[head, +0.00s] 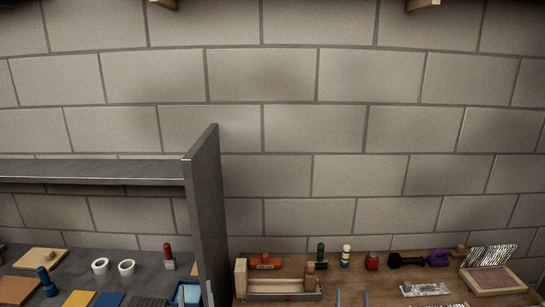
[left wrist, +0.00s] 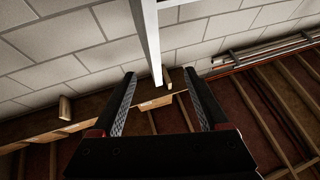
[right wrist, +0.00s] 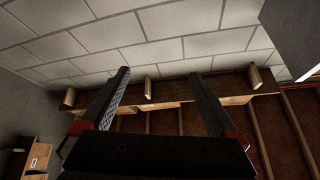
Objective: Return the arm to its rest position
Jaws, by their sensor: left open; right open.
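My left gripper (left wrist: 159,74) shows in the left wrist view with its two fingers spread wide and nothing between them. It faces a pale block wall (left wrist: 65,45) and wooden beams. My right gripper (right wrist: 159,73) shows in the right wrist view, also open and empty, facing the same kind of wall and beams. Neither gripper can be made out clearly in the head view. Neither touches anything that I can see.
In the head view, a grey shelf with an upright panel (head: 205,215) stands at left. A cluttered wooden bench (head: 385,277) lies at lower right. A pale post (left wrist: 150,40) rises between the fingers in the left wrist view. A grey box-like corner (right wrist: 295,35) shows in the right wrist view.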

